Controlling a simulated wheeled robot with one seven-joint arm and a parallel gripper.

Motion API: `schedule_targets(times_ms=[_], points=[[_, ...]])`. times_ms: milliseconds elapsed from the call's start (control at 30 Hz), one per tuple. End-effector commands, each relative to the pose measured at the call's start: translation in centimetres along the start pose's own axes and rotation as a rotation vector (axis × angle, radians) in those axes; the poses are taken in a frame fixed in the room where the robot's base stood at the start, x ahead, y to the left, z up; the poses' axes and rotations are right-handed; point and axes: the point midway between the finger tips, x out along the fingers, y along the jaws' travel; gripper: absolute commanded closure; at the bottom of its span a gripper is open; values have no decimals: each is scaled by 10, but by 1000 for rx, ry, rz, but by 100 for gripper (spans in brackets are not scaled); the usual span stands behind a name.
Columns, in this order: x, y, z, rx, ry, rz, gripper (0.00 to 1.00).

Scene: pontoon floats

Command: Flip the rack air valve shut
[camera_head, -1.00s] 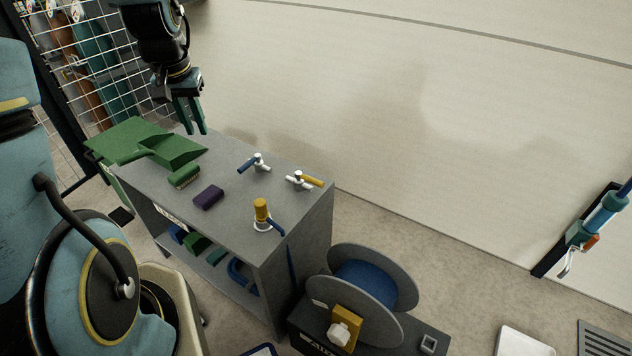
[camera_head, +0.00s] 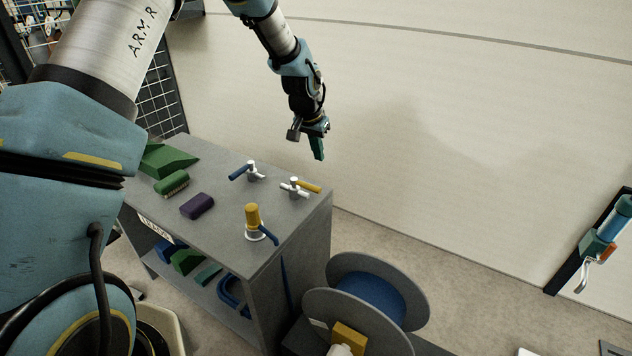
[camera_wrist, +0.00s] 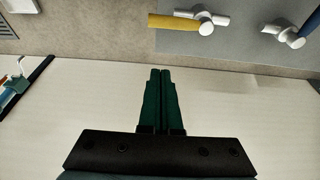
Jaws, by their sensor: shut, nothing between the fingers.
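Two small valves sit on the grey rack top (camera_head: 225,225). One has a yellow handle (camera_head: 308,187) and a white body near the right back edge; the other has a blue handle (camera_head: 239,173) to its left. I cannot tell from any marking which is the rack air valve. In the wrist view the yellow handle (camera_wrist: 175,22) lies at the top centre and the blue one (camera_wrist: 299,38) at the top right. My gripper (camera_head: 318,155) is shut and empty, raised near the rack's back edge, apart from both valves. Its green fingers (camera_wrist: 160,72) are together in the wrist view.
A purple block (camera_head: 197,206), green brush (camera_head: 172,183) and green dustpan (camera_head: 168,160) lie to the left. A hose reel (camera_head: 375,298) stands at front right. The pale wall is behind.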

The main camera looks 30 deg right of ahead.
Motion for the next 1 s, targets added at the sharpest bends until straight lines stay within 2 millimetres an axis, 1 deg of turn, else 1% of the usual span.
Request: schedule_targets(times_ms=[167, 267, 600, 733, 833, 1000], points=[[5, 0, 0, -1, -1, 0, 100], [16, 0, 1, -1, -3, 0, 100], [80, 0, 1, 0, -3, 0, 100], [100, 0, 1, -1, -2, 0, 100], [90, -1, 12, -2, -1, -1, 100], [82, -1, 29, -2, -2, -1, 100]])
